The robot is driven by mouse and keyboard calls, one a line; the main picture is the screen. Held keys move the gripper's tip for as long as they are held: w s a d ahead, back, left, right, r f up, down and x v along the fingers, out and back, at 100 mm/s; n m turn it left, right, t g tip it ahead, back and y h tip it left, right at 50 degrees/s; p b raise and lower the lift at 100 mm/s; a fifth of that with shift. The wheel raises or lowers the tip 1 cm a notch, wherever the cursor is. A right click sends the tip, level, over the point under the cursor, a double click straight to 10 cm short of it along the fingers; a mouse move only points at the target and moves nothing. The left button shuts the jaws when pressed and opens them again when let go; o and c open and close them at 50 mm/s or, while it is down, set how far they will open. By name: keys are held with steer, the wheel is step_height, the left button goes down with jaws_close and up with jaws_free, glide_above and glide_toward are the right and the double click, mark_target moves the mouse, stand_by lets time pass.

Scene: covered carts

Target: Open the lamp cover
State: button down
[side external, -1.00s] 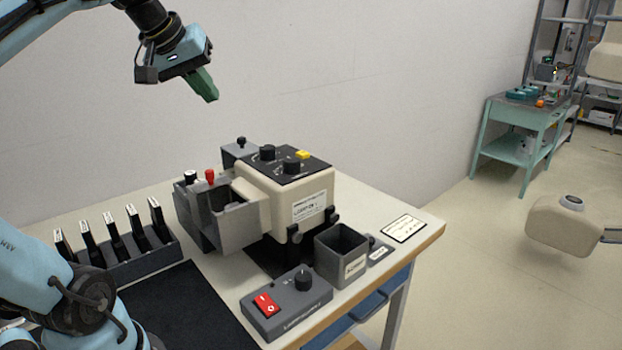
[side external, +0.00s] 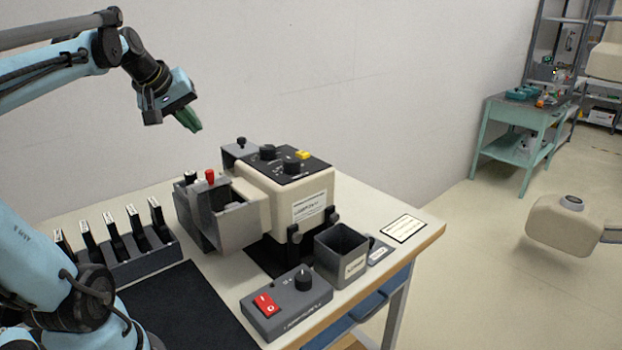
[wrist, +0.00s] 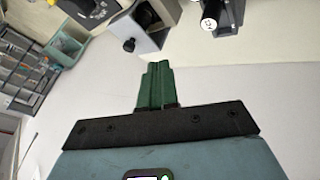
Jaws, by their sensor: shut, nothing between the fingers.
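A beige instrument (side external: 290,205) with a black top panel, dark knobs and a yellow button stands on the table. At its left side is a grey box-shaped housing (side external: 222,215) with a red knob (side external: 210,176) on its top; I cannot tell for sure which part is the lamp cover. My gripper (side external: 194,125), with green fingers, is shut and empty in the air, above and to the left of the grey housing. In the wrist view, the green fingers (wrist: 155,85) are together and touch nothing; a grey housing with a black knob shows beyond them.
A rack of several black holders (side external: 130,257) stands at the table's left. A grey power box (side external: 288,310) with a red switch and an open grey bin (side external: 341,255) are at the front. A white wall (side external: 330,70) runs behind the table.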

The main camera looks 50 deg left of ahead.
mark_target(230, 149)
steer(key=w+f, duration=0.1)
steer(key=w, duration=0.1)
steer(key=w+f, duration=0.2)
steer(key=w+a+f, duration=0.1)
steer(key=w+f, duration=0.1)
steer(key=shift+w+f, duration=0.1)
steer(key=shift+f, duration=0.1)
steer(key=shift+w+d, duration=0.2)
steer(key=shift+w, duration=0.5)
steer(key=w, duration=0.8)
steer(key=shift+w, duration=0.15)
